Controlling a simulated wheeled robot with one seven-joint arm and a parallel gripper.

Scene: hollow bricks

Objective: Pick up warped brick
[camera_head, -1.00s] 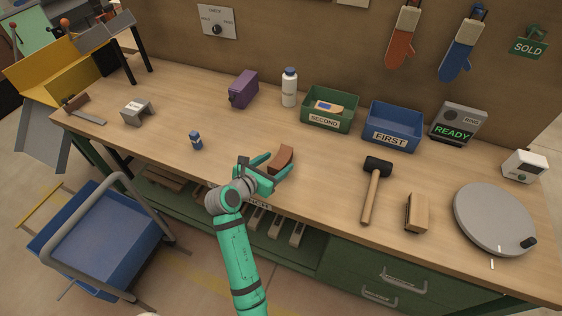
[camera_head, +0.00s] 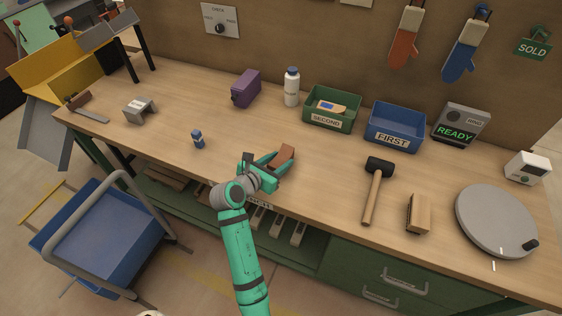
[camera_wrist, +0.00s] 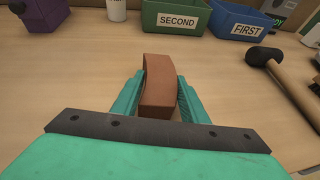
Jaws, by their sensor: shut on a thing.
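The warped brick (camera_head: 284,154) is reddish-brown and visibly curved. It is at the middle of the workbench (camera_head: 320,195), near its front half. My gripper (camera_head: 276,162) is shut on it, with one teal finger on each side. In the wrist view the brick (camera_wrist: 159,86) stands between the two fingers (camera_wrist: 160,98), its far end reaching past the fingertips. Its lower near end is hidden by my gripper. I cannot tell whether it touches the bench.
Behind the brick stand a green SECOND bin (camera_head: 333,108) holding an item and an empty-looking blue FIRST bin (camera_head: 396,127). A mallet (camera_head: 375,190) and a wooden brush-like block (camera_head: 419,213) lie to the right, before a grey turntable (camera_head: 495,220).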

